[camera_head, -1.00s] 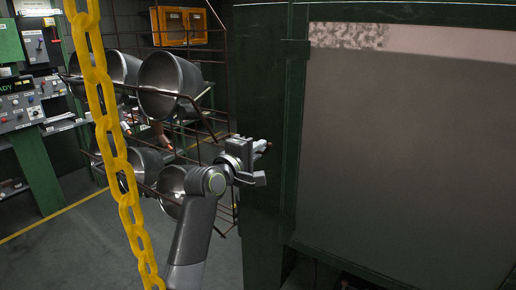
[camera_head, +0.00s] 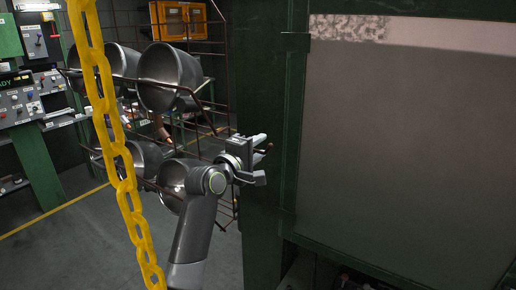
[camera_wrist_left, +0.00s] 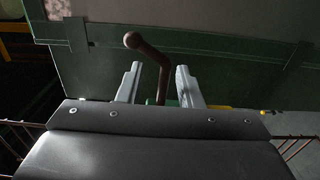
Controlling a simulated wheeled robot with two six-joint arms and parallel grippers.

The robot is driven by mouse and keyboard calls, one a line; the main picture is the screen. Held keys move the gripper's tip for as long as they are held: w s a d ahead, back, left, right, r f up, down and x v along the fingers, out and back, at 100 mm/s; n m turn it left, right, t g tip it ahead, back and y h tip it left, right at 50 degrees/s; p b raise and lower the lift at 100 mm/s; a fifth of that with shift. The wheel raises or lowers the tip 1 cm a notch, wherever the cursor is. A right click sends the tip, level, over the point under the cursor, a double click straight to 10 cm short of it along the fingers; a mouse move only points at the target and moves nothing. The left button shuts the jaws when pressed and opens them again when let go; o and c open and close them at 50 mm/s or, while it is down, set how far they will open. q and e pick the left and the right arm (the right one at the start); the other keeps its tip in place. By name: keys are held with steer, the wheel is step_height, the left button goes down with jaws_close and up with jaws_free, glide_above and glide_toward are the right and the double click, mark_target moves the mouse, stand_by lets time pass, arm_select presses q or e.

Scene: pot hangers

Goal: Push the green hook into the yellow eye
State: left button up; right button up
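My left gripper (camera_head: 262,146) is beside the dark green post. In the left wrist view its two fingers (camera_wrist_left: 159,86) stand apart. A brown bent rod with a round knob (camera_wrist_left: 133,40) passes between them, with gaps visible on both sides. The knob also shows near the fingertips in the head view (camera_head: 269,147). A small green piece (camera_wrist_left: 172,103) shows low between the fingers, and a yellow piece (camera_wrist_left: 221,107) lies to the right; I cannot tell whether these are the hook and the eye. My right gripper is out of view.
The green post (camera_head: 264,90) and a large grey panel (camera_head: 410,130) stand right of the gripper. A wire rack with several dark pots (camera_head: 168,78) is behind the arm. A yellow chain (camera_head: 107,105) hangs in the left foreground. A control console (camera_head: 20,105) is far left.

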arm_select(q)
steer(key=b+v, duration=0.5)
steer(key=v, duration=1.2)
steer(key=shift+s+a, duration=0.15)
steer(key=shift+r, duration=0.1)
